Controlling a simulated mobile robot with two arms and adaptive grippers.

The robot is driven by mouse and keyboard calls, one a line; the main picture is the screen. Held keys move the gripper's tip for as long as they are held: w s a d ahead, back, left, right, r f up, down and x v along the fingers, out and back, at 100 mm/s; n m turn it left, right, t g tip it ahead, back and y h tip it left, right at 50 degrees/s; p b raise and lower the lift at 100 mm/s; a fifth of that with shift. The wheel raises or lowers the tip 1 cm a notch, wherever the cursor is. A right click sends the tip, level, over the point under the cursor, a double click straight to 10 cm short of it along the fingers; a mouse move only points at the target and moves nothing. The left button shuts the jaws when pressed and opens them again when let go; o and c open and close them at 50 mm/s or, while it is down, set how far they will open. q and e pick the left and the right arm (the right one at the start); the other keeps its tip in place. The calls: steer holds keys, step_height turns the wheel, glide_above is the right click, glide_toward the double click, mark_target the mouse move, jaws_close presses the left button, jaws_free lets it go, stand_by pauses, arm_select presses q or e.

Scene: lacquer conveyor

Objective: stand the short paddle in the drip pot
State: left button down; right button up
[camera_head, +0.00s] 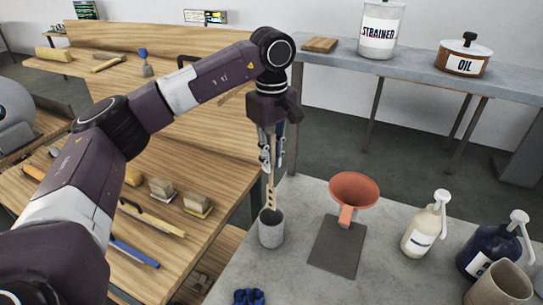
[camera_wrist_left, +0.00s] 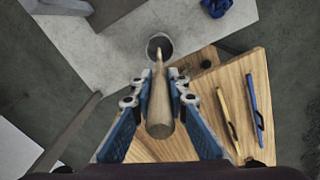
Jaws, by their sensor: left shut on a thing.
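My left gripper (camera_head: 271,165) points down over the front table and is shut on the short paddle (camera_head: 270,192), a pale wooden stick held upright. The paddle also shows in the left wrist view (camera_wrist_left: 160,105) between the blue fingers of the gripper (camera_wrist_left: 160,100). The drip pot (camera_head: 271,234) is a small grey cylinder standing on the grey table directly below. In the wrist view the paddle's far tip overlaps the mouth of the pot (camera_wrist_left: 152,57). The paddle's lower end is at the pot's mouth; I cannot tell how far inside it is. My right gripper is out of view.
An orange funnel (camera_head: 354,190) and a dark flat plate (camera_head: 337,250) are right of the pot. Pump bottles (camera_head: 421,236) and a beige cup (camera_head: 498,284) stand further right. A blue item (camera_head: 248,297) lies in front. The wooden bench (camera_head: 160,235) with brushes is left.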

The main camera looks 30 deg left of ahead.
mark_target(271, 186)
arm_select(q)
steer(key=shift+f+b, duration=0.9)
steer(key=shift+f, duration=0.65)
steer(key=shift+f+b, duration=1.5)
steer(key=shift+f, duration=0.8)
steer(key=shift+f+b, duration=1.45)
steer(key=shift+f, duration=0.8)
steer(key=c, duration=1.8)
jaws_free()
step_height(271, 186, up, 12)
steer(key=shift+r, duration=0.1)
